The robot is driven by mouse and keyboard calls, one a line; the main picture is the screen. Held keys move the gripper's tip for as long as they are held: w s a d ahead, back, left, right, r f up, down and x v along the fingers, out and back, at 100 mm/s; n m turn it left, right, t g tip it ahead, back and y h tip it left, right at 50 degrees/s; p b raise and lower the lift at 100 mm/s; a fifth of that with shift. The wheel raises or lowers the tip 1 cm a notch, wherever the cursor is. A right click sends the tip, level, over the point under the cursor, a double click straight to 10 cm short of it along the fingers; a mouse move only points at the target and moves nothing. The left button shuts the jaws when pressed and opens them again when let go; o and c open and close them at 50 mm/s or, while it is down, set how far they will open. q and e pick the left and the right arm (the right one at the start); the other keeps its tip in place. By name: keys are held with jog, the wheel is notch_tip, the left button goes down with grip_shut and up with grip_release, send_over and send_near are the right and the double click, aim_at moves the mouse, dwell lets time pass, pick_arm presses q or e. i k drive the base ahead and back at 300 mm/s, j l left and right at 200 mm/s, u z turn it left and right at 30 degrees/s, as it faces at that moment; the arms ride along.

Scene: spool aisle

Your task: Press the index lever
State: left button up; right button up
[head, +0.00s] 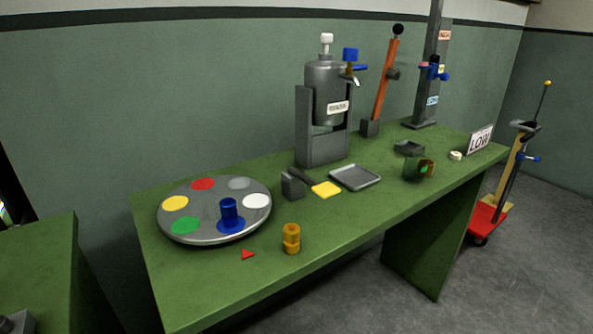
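What looks like the index lever (325,189) is a dark arm on a small dark block with a yellow pad at its end. It stands on the green table (265,295), just right of the round grey turntable (192,211). The pad sits low, close to the table top; whether it touches cannot be told. The turntable carries several coloured spots, and a blue spool (229,212) stands upright on its front right part. A small red triangle (247,254) lies on the table in front of the turntable. Neither of my grippers is in view.
An amber spool (291,239) stands near the front edge. A grey tray (355,177) lies right of the pad. Behind stand a grey tank machine (321,148) and an orange lever (385,85) with a black knob. A red-based cart (487,219) is at right.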

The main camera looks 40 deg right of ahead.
aim_at(325, 190)
jog(key=l+z, duration=0.2)
jog(key=z, duration=1.05)
